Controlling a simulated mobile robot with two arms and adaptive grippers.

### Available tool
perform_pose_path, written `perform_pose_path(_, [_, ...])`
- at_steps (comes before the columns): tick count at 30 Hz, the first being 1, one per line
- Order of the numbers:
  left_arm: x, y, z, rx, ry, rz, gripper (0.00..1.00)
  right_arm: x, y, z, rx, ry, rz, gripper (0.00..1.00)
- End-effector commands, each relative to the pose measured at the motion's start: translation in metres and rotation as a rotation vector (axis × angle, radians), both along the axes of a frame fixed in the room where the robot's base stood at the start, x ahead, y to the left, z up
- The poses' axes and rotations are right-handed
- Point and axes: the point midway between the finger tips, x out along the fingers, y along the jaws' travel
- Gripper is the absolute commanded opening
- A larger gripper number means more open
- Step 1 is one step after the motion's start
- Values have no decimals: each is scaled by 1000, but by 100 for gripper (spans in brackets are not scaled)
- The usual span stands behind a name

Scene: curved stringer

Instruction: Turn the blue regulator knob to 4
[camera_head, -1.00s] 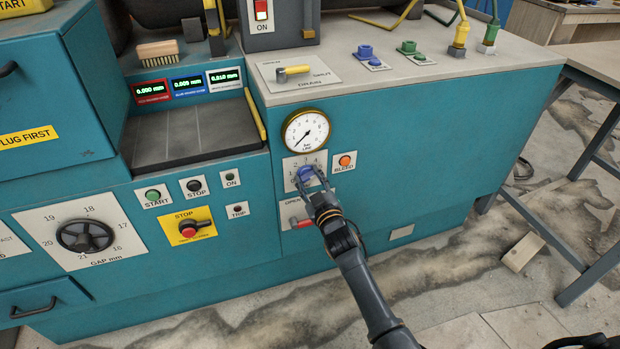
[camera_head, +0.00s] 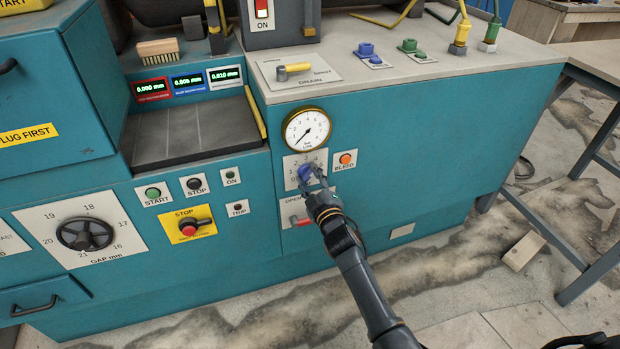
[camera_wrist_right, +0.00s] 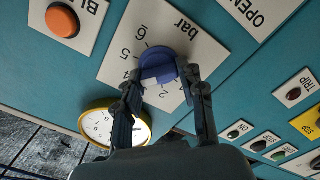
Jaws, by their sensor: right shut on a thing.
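The blue regulator knob (camera_head: 305,173) sits on a white numbered dial plate (camera_head: 291,168) on the teal machine front. My right gripper (camera_head: 315,179) is shut on the knob, reaching it from the lower right. In the right wrist view the knob (camera_wrist_right: 158,65) lies between the two fingers of my right gripper (camera_wrist_right: 163,84). The plate there shows "bar" and several numbers, partly hidden by the fingers. The knob's exact setting cannot be read. The gauge (camera_head: 307,129) above has its needle pointing to the lower left. My left gripper is not in view.
An orange BLEED button (camera_head: 345,159) is just right of the dial plate. A red-handled OPEN lever (camera_head: 299,221) is close below, near my right arm. Open floor lies in front of the machine.

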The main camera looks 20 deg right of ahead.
Motion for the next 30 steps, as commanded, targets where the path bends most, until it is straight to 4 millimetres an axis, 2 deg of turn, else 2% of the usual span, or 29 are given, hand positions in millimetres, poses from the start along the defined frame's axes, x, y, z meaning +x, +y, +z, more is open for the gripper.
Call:
perform_pose_path(1, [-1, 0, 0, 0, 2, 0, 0, 2, 0, 5, -1, -9, 0, 8])
perform_pose_path(7, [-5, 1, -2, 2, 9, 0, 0, 2, 0, 5, 1, -10, 1, 8])
perform_pose_path(8, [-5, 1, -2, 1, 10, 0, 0, 2, 0, 5, 1, -10, 1, 43])
perform_pose_path(11, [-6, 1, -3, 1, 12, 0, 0, 2, 0, 5, 1, -9, 0, 62])
perform_pose_path(23, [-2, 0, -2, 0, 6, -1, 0, -5, -1, 1, 1, -3, 0, 62])
perform_pose_path(26, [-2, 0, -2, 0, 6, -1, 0, -17, -1, 0, 1, -1, 0, 62])
perform_pose_path(30, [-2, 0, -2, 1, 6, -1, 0, -46, -2, -1, 1, -1, 1, 62])
